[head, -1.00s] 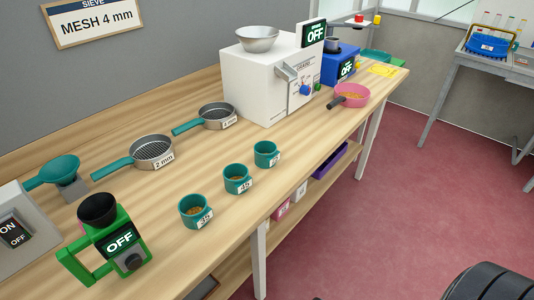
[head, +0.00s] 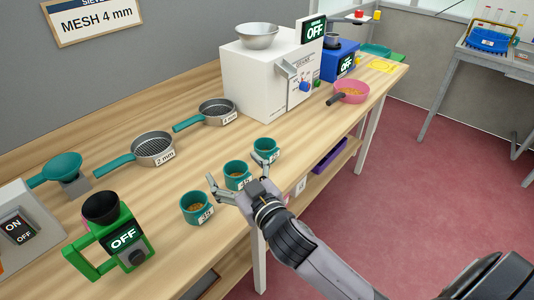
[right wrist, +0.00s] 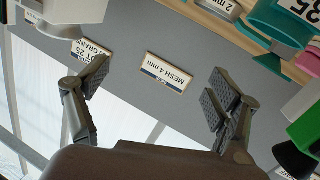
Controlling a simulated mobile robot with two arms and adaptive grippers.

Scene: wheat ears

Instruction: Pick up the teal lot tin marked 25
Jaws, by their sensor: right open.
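Three teal lot tins stand upright in a row on the wooden bench in the head view. The near tin (head: 196,208) is marked 35. The middle tin (head: 237,168) seems to be marked 45. The far tin (head: 266,145) has its label partly covered by a finger, and I cannot read it surely. My right gripper (head: 236,177) is open and empty at the front of the middle tin, its fingers spread towards both sides. I cannot tell whether it touches. In the right wrist view the tin marked 35 (right wrist: 272,22) shows upside down at the top right. My left gripper is out of view.
Sieves marked 2 mm (head: 153,148) and another (head: 217,111) lie behind the tins. A green device reading OFF (head: 122,240) stands at the near left. A white machine (head: 262,80) and a pink pan (head: 351,91) are farther along the bench.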

